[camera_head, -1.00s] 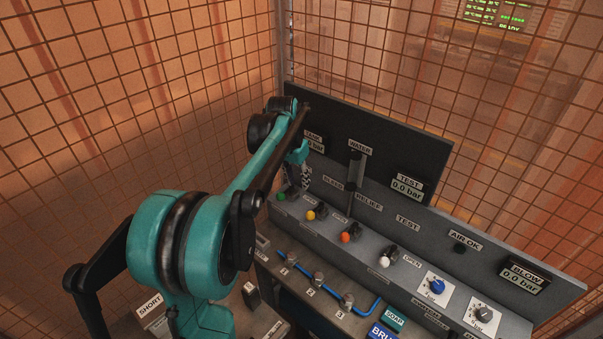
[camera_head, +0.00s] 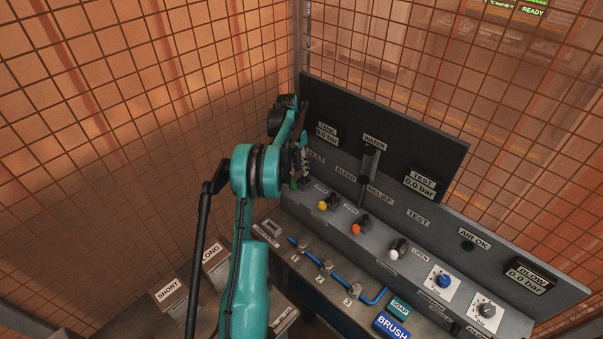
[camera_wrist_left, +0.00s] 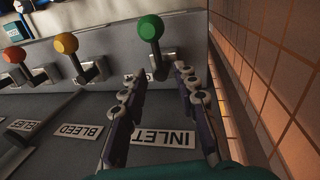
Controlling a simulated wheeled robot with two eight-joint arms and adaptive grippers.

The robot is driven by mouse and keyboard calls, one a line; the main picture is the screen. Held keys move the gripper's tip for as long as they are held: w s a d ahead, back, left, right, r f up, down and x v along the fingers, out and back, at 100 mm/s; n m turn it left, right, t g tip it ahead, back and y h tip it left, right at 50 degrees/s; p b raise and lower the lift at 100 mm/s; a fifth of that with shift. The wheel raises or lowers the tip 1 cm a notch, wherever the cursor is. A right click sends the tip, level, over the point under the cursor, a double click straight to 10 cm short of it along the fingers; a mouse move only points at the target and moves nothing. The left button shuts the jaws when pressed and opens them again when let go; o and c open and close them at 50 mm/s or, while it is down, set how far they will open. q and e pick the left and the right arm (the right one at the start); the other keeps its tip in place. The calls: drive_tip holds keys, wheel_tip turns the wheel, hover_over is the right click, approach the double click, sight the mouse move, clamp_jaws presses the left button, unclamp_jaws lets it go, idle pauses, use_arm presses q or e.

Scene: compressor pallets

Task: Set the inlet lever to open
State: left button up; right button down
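The inlet lever has a green round knob (camera_wrist_left: 150,27) on a short stem and a metal base. In the left wrist view it stands just ahead of my left gripper (camera_wrist_left: 162,76), above the INLET label (camera_wrist_left: 165,138). The two fingers are spread, with the lever's base between and beyond their tips; touching cannot be told. In the head view my left gripper (camera_head: 301,172) is at the panel's left end. It hides most of the lever, and a bit of green knob (camera_head: 294,185) shows below it. My right gripper is in neither view.
The bleed lever with a yellow knob (camera_wrist_left: 66,43) and the relief lever with an orange knob (camera_wrist_left: 14,54) stand beside it. A white-knobbed lever (camera_head: 394,254) and a blue dial (camera_head: 443,281) follow rightward. Wire mesh (camera_wrist_left: 268,75) rises close on the right in the wrist view.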

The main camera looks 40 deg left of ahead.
sight(298, 182)
use_arm(q)
drive_tip(key=shift+d+f, duration=0.15)
drive_tip(key=shift+f, duration=0.5)
drive_tip(key=shift+d+f, duration=0.15)
drive_tip(key=shift+f, duration=0.45)
clamp_jaws()
